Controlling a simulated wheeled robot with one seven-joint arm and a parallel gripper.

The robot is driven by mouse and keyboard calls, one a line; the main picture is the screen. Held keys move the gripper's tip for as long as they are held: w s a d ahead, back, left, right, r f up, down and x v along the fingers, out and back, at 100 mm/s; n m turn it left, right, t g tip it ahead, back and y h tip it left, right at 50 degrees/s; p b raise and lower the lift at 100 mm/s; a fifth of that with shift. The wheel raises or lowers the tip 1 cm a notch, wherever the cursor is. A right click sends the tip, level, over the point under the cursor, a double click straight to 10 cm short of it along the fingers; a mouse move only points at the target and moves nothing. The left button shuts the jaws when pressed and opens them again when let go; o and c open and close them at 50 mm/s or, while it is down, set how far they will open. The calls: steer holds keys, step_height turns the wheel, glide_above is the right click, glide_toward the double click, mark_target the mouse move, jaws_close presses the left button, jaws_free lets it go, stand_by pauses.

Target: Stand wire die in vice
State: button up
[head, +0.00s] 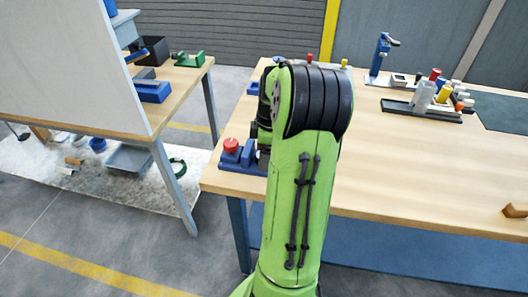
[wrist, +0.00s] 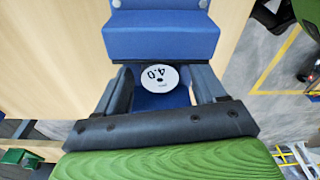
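In the wrist view a white round die (wrist: 159,78) marked 4.0 sits between the two fingers of my gripper (wrist: 162,84), its labelled face toward the camera. Narrow gaps seem to show between the die and the fingers, so my gripper looks open around it. A blue block (wrist: 161,38) with two grey bolts, seemingly part of the vice, lies just beyond the fingertips. More blue shows under the die; its seating is hard to see. In the head view my arm hides my gripper and the die. A blue fixture (head: 240,158) with a red round top stands at the table's left corner.
The wooden table (head: 400,175) is largely clear in the middle. A tray (head: 425,111) with several cylinders and a blue stand (head: 379,55) are at its back right. A second table (head: 100,105) at left holds a blue block (head: 152,91) and a green holder (head: 190,59).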

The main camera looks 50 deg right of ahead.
steer(key=shift+r, duration=0.1)
step_height(320, 180, up, 12)
steer(key=s+p, duration=0.1)
steer(key=p, duration=0.3)
steer(key=w+a+r+m+h, duration=0.1)
steer(key=w+a+r, duration=0.2)
steer(key=a, duration=0.4)
steer(key=s+a+r+m+t+h, duration=0.1)
steer(key=a+r+m, duration=0.1)
steer(key=a, duration=1.1)
steer(key=s+a+f+m+t+y, duration=0.1)
steer(key=s+a+f+m+t, duration=0.1)
steer(key=s+a, duration=0.7)
steer(key=shift+s+a+m+t, duration=0.3)
steer(key=shift+a+m+t, duration=0.4)
steer(key=shift+a+m, duration=0.25)
